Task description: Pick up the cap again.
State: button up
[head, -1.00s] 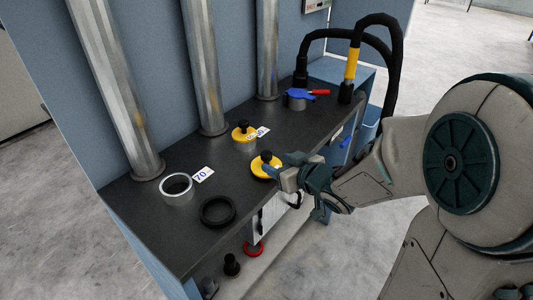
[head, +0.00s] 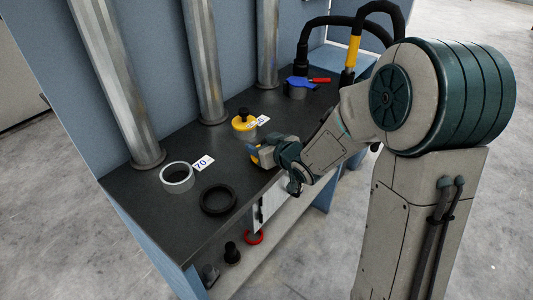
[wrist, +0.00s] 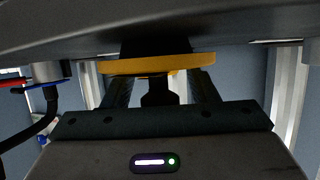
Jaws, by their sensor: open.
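A yellow cap with a black knob shows in the wrist view, its yellow disc (wrist: 150,64) against the dark bench top and its knob (wrist: 158,96) pointing down in that picture. My gripper (wrist: 160,90) is open, with one finger on each side of the knob; I cannot tell if either touches it. In the head view my gripper (head: 257,155) is low over the bench's front edge and hides most of this cap. A second yellow cap (head: 243,122) with a black knob sits on a fitting just behind, beside a white number tag.
On the bench (head: 135,190) are an open metal ring (head: 177,178) with a "70" tag (head: 203,163) and a black ring (head: 218,200). Metal pipes (head: 196,60) rise along the back.

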jog(key=c, duration=1.1)
jog(key=shift+c, duration=0.2)
